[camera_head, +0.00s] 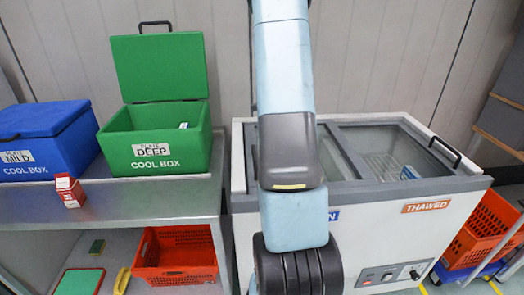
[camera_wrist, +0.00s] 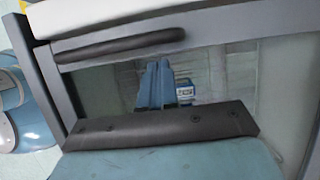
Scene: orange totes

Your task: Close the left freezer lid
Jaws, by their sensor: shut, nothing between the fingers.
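The white chest freezer (camera_head: 370,215) stands at the right in the head view, with a grey-framed top. My arm covers much of its left half, so how far the left lid (camera_head: 337,158) is open cannot be told. In the wrist view a dark bar handle (camera_wrist: 115,45) lies along a grey frame (camera_wrist: 225,27), with a glass-like area below it. My gripper (camera_wrist: 157,62) is shut and empty, its blue fingers just below the right part of the handle; contact cannot be told. The gripper is hidden in the head view.
The right lid (camera_head: 400,150) has a dark handle (camera_head: 446,150). A small blue item with a label (camera_wrist: 187,92) shows beside my fingers. At left, a metal bench (camera_head: 150,200) bears an open green cool box (camera_head: 155,160) and a blue box (camera_head: 45,150). Orange crates (camera_head: 485,228) stand at right.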

